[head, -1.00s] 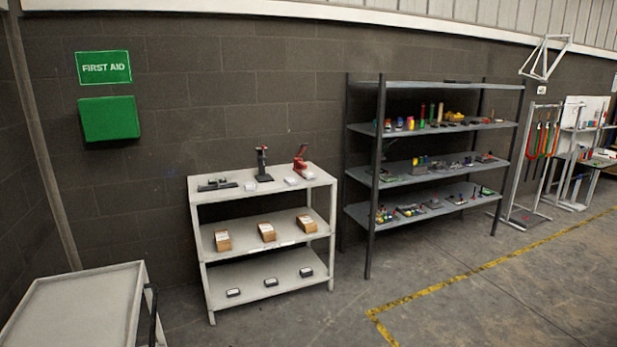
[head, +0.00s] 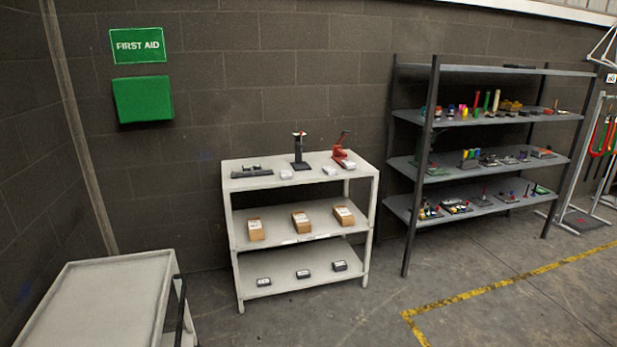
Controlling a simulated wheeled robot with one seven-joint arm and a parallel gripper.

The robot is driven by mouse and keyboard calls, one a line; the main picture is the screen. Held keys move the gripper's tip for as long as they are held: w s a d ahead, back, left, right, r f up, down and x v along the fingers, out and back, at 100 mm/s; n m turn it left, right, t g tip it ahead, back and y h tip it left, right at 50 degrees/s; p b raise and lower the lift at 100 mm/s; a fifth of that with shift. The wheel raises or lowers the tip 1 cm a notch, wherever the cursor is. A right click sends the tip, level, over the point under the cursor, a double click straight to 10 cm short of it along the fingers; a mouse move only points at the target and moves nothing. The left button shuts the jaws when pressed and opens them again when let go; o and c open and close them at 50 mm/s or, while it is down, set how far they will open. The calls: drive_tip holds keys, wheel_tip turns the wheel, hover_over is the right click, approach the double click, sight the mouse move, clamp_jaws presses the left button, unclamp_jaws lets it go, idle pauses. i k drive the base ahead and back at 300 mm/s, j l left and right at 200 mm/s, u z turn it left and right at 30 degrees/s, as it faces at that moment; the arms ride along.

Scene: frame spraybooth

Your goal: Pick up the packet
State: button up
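I cannot tell for certain which thing is the packet. On the top shelf of the white rack (head: 258,183) lie small white items, one at the left (head: 286,174) and one at the middle right (head: 329,170). On its middle shelf stand brown packages with white labels: left (head: 256,230), middle (head: 301,221) and right (head: 344,215). On its bottom shelf lie small dark items with pale tops, such as the left one (head: 263,282). My gripper is not in view.
A grey cart (head: 100,295) with a bare top and black handle stands at the lower left. A dark shelving unit (head: 435,150) with many small items stands at the right. A yellow floor line (head: 490,290) crosses the right. The floor before the rack is clear.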

sight(348, 164)
drive_tip(key=i, duration=2.55)
drive_tip(key=i+u, duration=0.15)
drive_tip(key=i, duration=0.35)
drive_tip(key=i+l+u, duration=0.1)
drive_tip(key=i, duration=0.4)
drive_tip(key=i+l+u, duration=0.15)
drive_tip(key=i, duration=0.35)
